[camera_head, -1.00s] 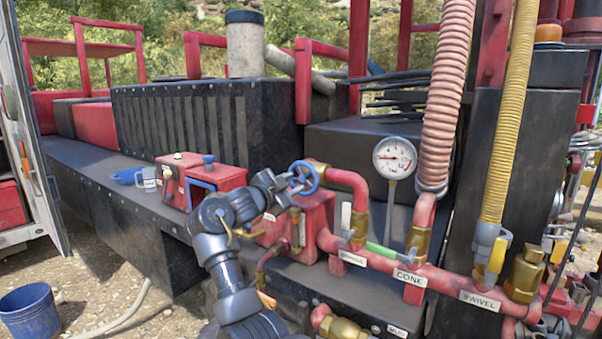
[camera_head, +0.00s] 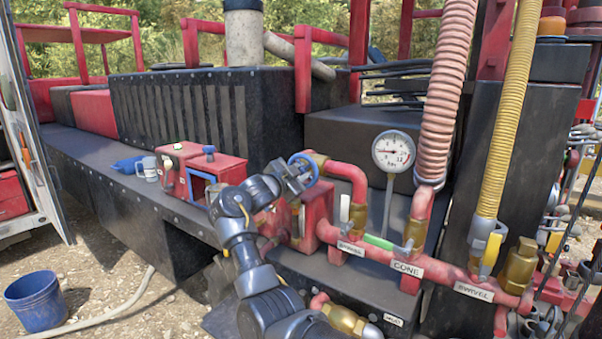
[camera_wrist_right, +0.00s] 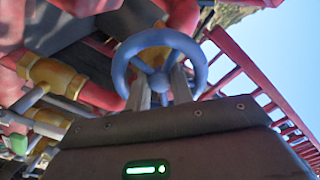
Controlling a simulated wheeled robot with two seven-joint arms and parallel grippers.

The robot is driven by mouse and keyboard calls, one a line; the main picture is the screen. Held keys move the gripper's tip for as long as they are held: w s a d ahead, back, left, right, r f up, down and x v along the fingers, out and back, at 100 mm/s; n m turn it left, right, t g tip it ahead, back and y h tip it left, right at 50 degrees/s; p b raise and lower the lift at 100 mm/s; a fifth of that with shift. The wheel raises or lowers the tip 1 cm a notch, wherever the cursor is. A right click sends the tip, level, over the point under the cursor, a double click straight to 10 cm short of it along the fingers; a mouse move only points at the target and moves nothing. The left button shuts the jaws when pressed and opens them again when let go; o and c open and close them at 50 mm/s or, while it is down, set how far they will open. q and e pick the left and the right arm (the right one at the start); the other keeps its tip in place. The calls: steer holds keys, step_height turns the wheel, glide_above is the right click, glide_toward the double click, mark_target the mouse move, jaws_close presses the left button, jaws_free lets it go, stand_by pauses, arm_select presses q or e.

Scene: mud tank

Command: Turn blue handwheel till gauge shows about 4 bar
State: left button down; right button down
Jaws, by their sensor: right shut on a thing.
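The blue handwheel (camera_head: 316,168) sits on the red pipework left of the gauge, partly hidden by my right gripper (camera_head: 299,175). In the right wrist view the handwheel (camera_wrist_right: 203,70) faces me as a ring with a round hub. The two fingers of my right gripper (camera_wrist_right: 160,88) reach in at its lower part, and the gripper is shut on it. The round white pressure gauge (camera_head: 394,151) stands on a thin stem right of the handwheel. Its needle points roughly left; the exact reading is too small to tell. My left gripper is out of view.
Red pipes with brass fittings and labels, such as CONE (camera_head: 407,268), run below the gauge. A pink ribbed hose (camera_head: 445,90) and a yellow hose (camera_head: 509,115) hang at right. A red box (camera_head: 215,170), mug (camera_head: 146,168) and blue bucket (camera_head: 34,303) are at left.

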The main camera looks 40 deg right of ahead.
steer(key=shift+f+m+b, duration=0.2)
steer(key=shift+m+b, duration=7.1)
steer(key=shift+b, duration=0.55)
steer(key=c, duration=1.5)
jaws_free()
steer(key=shift+r, duration=0.1)
